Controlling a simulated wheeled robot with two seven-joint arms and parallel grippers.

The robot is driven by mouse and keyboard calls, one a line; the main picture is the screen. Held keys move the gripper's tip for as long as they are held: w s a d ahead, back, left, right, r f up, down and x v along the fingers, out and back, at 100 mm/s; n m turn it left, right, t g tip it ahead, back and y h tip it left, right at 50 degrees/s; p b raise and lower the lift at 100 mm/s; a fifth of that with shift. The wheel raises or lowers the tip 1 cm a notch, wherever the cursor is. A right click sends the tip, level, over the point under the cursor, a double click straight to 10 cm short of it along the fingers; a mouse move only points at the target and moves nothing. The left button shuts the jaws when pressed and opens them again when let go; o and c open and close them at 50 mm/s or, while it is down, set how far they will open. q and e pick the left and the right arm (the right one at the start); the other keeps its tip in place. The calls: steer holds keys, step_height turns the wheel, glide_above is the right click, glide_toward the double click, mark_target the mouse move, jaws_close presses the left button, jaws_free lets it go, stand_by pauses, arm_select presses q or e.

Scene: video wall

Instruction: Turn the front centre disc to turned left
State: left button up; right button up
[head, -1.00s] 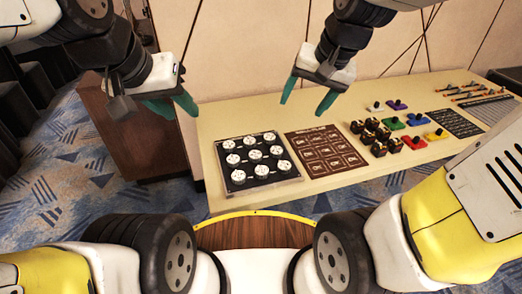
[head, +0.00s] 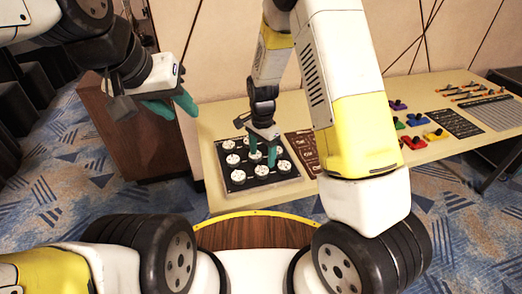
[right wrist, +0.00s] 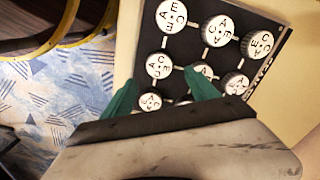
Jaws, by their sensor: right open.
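The dark board (head: 236,187) holds rows of round white discs. The front centre disc (head: 261,171) sits in the row nearest me; in the right wrist view it is the disc (right wrist: 160,65) between my green fingers. Its white face has black letters; I cannot tell which way it is turned. My right gripper (head: 263,162) points down over the board, open, and it also shows in the right wrist view (right wrist: 162,78). I cannot tell whether its fingers touch the disc. Part of the back right of the board is hidden by the gripper. My left gripper (head: 181,112) is open and empty, left of the table.
Neighbouring discs stand close around the fingers, such as the centre disc (right wrist: 199,75). A brown mat (head: 299,150) lies right of the board, partly behind my right arm. Coloured pieces (head: 414,120) and a dark panel (head: 454,123) are further right. A wooden cabinet (head: 125,130) stands at left.

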mark_target(262, 169)
step_height(262, 169, down, 7)
steer(key=shift+r, duration=0.1)
stand_by(0.3)
steer(key=c, duration=1.4)
steer(key=n, duration=0.4)
steer(key=shift+n, duration=0.4)
steer(key=n, duration=0.4)
steer(key=shift+n, duration=0.3)
steer(key=n, duration=0.4)
steer(key=shift+a, duration=0.1)
steer(key=shift+n, duration=2.1)
